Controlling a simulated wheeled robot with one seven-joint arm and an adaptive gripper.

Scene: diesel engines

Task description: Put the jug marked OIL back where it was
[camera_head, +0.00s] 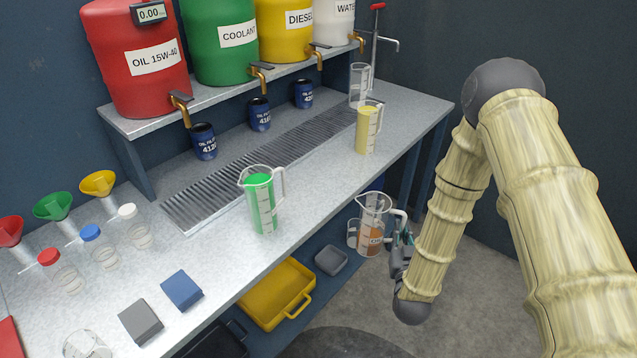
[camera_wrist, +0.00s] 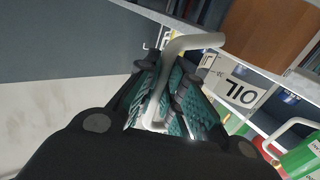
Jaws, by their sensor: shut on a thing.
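The clear jug with a little amber-brown liquid (camera_head: 371,238) is held in the air beyond the bench's front edge, roughly upright. My gripper (camera_head: 403,245) is shut on its pale handle, at the jug's right side. In the wrist view my gripper (camera_wrist: 176,92) has its teal pads around the handle (camera_wrist: 190,42). A white label reading OIL (camera_wrist: 242,93) shows upside down there. The jug with green liquid (camera_head: 263,203) stands on the bench, and the jug with yellow liquid (camera_head: 368,128) stands farther back. An empty clear vessel (camera_head: 359,86) stands behind that.
The bench top (camera_head: 320,180) is clear between the green and yellow jugs. A metal drain grate (camera_head: 225,180) runs along its back. Coloured drums with taps, including a red OIL 15W-40 drum (camera_head: 135,50), stand on a raised shelf. A yellow tray (camera_head: 277,293) sits on the lower shelf.

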